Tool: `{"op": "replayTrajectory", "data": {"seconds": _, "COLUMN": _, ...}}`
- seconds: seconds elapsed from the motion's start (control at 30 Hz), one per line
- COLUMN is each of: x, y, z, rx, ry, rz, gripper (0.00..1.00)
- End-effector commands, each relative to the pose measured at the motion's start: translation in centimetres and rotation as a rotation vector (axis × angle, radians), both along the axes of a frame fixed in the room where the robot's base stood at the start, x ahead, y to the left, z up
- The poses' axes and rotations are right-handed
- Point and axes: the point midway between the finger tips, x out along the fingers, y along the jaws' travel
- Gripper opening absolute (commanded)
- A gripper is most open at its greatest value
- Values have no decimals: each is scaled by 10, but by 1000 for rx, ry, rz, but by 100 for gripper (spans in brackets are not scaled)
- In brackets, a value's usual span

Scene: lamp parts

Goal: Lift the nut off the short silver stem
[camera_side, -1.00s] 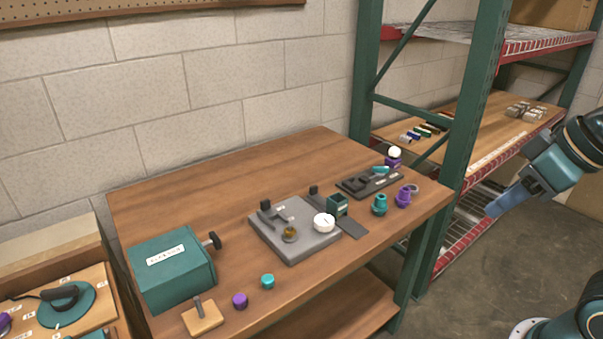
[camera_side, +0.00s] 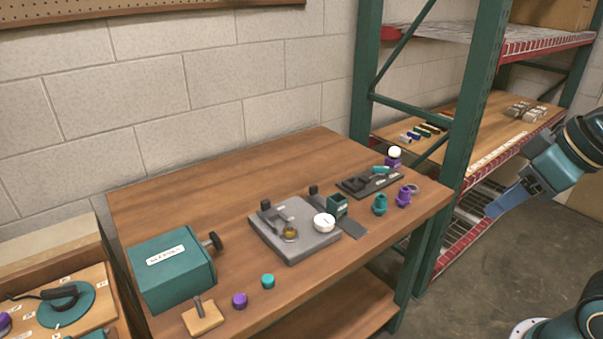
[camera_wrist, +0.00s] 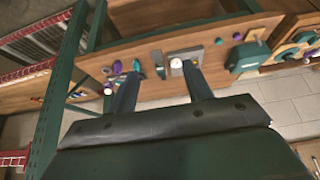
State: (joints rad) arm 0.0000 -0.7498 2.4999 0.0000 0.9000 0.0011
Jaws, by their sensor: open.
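A grey plate fixture (camera_side: 296,252) lies on the wooden table and carries a brass-coloured ring-like piece (camera_side: 290,234) and a round white part (camera_side: 324,222). I cannot tell for sure whether this piece is the nut, and no silver stem can be made out. My gripper (camera_wrist: 159,71) is open and empty in the wrist view, its two fingers wide apart. In the side view it shows at the right (camera_side: 496,206), off the table and well away from the fixture. The plate shows small between the fingers in the wrist view (camera_wrist: 186,53).
A teal box (camera_side: 170,275) with a dark knob stands at the table's left. Small purple (camera_side: 239,300) and teal (camera_side: 268,281) caps and a wooden block with a peg (camera_side: 203,318) lie in front. Teal and purple parts stand at the right. A green shelf post (camera_side: 470,130) rises behind.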

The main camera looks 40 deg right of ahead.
Motion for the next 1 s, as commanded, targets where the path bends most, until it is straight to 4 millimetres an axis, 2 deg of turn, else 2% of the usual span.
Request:
{"op": "replayTrajectory", "data": {"seconds": 0.17, "x": 6, "y": 1, "z": 2, "rx": 21, "ry": 4, "rz": -30, "gripper": 50}}
{"op": "replayTrajectory", "data": {"seconds": 0.37, "x": 27, "y": 5, "z": 9, "rx": 99, "ry": 21, "rz": -149, "gripper": 50}}
{"op": "replayTrajectory", "data": {"seconds": 0.7, "x": 92, "y": 19, "z": 17, "rx": 320, "ry": 74, "rz": -500, "gripper": 50}}
{"op": "replayTrajectory", "data": {"seconds": 1.0, "x": 154, "y": 31, "z": 10, "rx": 511, "ry": 139, "rz": -835, "gripper": 50}}
